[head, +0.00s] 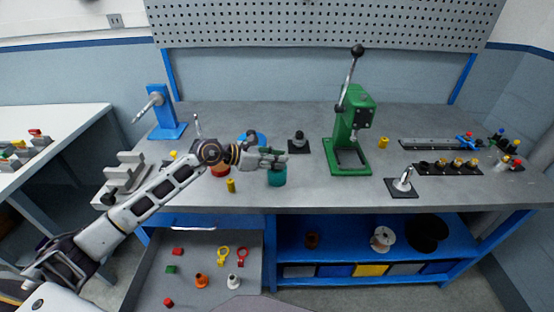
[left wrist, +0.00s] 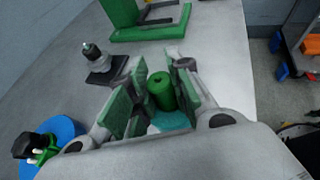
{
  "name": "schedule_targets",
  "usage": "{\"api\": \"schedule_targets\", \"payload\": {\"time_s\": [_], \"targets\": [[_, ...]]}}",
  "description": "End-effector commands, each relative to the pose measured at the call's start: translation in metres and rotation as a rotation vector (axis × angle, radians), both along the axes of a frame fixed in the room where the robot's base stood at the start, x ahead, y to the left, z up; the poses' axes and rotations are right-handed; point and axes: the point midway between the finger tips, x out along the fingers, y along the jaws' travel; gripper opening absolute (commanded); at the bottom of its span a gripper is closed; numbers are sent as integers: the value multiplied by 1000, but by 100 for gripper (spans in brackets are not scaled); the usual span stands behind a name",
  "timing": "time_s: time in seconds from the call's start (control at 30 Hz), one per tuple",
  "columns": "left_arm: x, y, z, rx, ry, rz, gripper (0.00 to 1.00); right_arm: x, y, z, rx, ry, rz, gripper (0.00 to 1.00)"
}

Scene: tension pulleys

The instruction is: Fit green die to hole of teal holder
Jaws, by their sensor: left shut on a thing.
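The teal holder (head: 277,178) stands on the grey bench near its front edge. My left gripper (head: 276,160) is right above it. In the left wrist view my left gripper (left wrist: 163,92) is shut on the green die (left wrist: 161,88), a small upright cylinder with a dark hole in its top. The teal holder (left wrist: 170,121) shows just under the die, between the fingers. I cannot tell whether the die sits in the holder's hole, as the fingers cover that spot. My right gripper is in neither view.
A green press (head: 353,140) stands at the back right of the holder. A black base with a knob (head: 298,142) is close behind it, a yellow cylinder (head: 231,185) to its left. An open drawer (head: 205,280) with small parts lies below.

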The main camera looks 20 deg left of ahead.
Motion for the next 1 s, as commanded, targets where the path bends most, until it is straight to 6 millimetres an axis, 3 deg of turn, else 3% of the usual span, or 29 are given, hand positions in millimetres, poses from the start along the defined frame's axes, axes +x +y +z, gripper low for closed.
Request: {"api": "schedule_targets", "payload": {"time_s": [1.0], "targets": [[0,0,6,-5,-11,1,0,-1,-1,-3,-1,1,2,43]]}}
